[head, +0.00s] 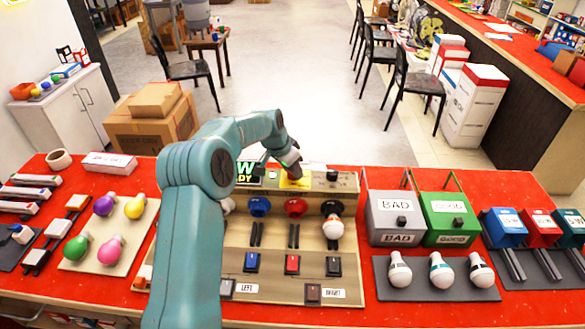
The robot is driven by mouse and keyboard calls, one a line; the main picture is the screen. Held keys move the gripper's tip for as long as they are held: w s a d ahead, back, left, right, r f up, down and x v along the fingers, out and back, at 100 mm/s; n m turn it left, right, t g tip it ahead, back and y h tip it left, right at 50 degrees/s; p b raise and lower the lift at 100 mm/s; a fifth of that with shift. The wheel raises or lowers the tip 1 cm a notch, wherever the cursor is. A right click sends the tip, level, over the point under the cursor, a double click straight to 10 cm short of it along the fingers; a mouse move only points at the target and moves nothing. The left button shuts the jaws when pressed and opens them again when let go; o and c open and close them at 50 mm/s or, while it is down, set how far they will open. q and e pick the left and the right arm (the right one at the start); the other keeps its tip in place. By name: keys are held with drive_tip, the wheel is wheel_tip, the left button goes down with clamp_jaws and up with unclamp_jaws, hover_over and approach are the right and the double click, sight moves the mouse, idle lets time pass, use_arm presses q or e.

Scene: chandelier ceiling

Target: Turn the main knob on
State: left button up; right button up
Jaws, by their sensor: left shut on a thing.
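My left gripper (291,166) reaches from the left over the back edge of the beige test console (275,275). It is shut at a small yellow plate (295,182) on the console's raised back strip. The main knob seems to be between its fingers there, but the gripper hides it, so its turned position cannot be seen. A dark display (246,172) with green text, partly covered by my arm, is left of the gripper. My right gripper is not in view.
The console has blue (259,206), red (295,207) and black sockets; a white bulb (333,228) is at the black one. A grey BAD bin (394,213) and green GOOD bin (447,208) stand right. Colored bulbs lie on a board (88,252) at left.

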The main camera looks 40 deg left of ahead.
use_arm(q)
drive_tip(key=shift+w+a+r+m+h, duration=0.15)
drive_tip(key=shift+m+h, duration=0.25)
drive_tip(key=shift+m, duration=0.65)
drive_tip(key=shift+s+a+r+m+h, duration=0.15)
drive_tip(key=shift+m+h, duration=0.25)
drive_tip(key=shift+m, duration=0.65)
drive_tip(key=shift+w, duration=0.1)
drive_tip(key=o, duration=0.9)
drive_tip(key=shift+o, duration=0.6)
drive_tip(key=shift+d, duration=0.1)
drive_tip(key=shift+f, duration=0.1)
drive_tip(key=v, duration=1.6)
drive_tip(key=shift+r, duration=0.3)
drive_tip(key=shift+f, duration=0.1)
